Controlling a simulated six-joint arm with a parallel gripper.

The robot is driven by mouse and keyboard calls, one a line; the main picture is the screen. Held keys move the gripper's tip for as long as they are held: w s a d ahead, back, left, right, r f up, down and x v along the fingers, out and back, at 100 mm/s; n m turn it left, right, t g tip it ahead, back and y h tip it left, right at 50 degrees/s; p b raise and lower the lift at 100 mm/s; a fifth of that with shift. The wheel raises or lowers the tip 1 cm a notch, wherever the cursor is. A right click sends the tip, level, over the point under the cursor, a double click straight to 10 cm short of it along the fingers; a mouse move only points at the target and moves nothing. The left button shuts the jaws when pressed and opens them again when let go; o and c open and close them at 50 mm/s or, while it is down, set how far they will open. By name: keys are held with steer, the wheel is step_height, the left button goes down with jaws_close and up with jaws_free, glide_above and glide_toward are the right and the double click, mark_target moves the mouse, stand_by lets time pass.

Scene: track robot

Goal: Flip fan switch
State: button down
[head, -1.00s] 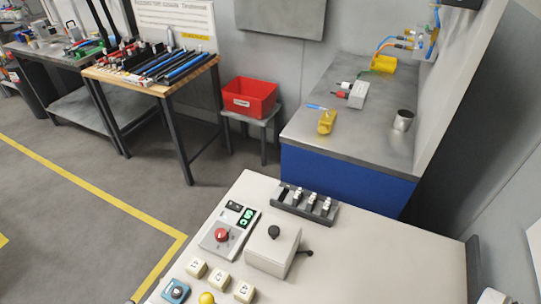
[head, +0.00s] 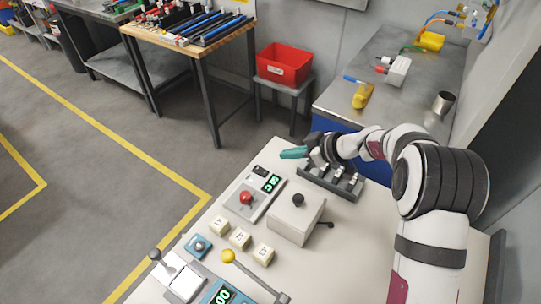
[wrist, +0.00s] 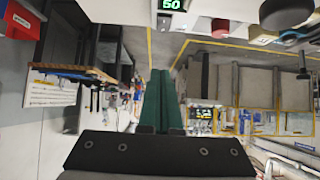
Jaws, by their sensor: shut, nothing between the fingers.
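My gripper (head: 293,152) has teal fingers that are shut together and empty. It is above the back edge of the pale worktop, by the left end of a dark rail (head: 352,191) with several small switches. My arm comes from the right and hides part of this rail. In the wrist view, the green fingers (wrist: 160,100) lie side by side and point up the picture. No label marks a fan switch, so I cannot tell which control it is. I cannot tell whether the fingertips touch anything.
A panel with a red knob (head: 247,197) and a green display (head: 271,184) sits left of a box with a black knob (head: 297,201). A steel bench (head: 420,90) stands behind.

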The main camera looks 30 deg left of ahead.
glide_above(264, 171)
step_height(264, 171, down, 7)
steer(key=shift+d+r, duration=0.15)
steer(key=shift+r, duration=0.05)
step_height(264, 171, down, 2)
steer(key=shift+f, duration=0.75)
